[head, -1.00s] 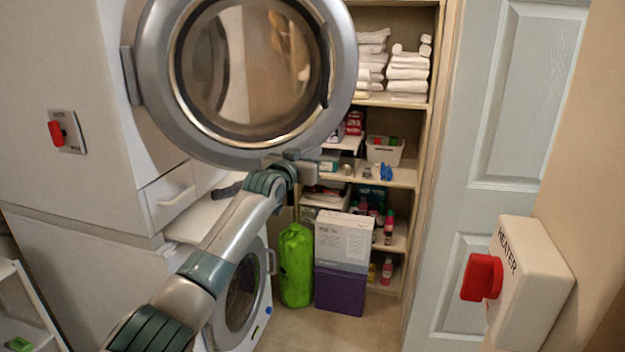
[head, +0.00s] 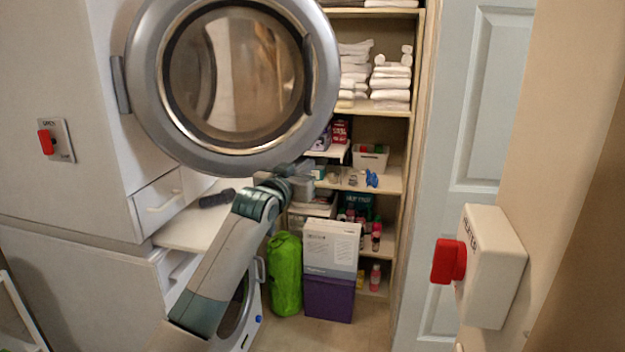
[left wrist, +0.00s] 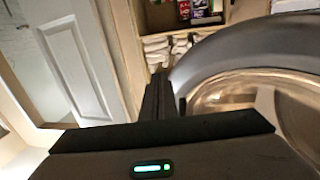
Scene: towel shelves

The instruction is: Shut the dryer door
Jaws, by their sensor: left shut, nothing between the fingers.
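The dryer door (head: 145,105), a round grey ring with a glass window, stands open, swung out from the white upper dryer (head: 80,90) on its left-side hinge. My left arm reaches up from below to the door's lower right rim. My left gripper (head: 300,168) is at that rim, partly hidden; whether it touches cannot be told. In the left wrist view the shut, empty fingers (left wrist: 158,95) point toward the shelves, just left of the door's ring (left wrist: 215,55). My right gripper is not in view.
Shelves with towels (head: 390,85) stand behind the door. A green bag (head: 285,275) and a purple box (head: 328,298) are on the floor. A red-switched heater box (head: 492,265) is on the right wall. A washer sits below the dryer.

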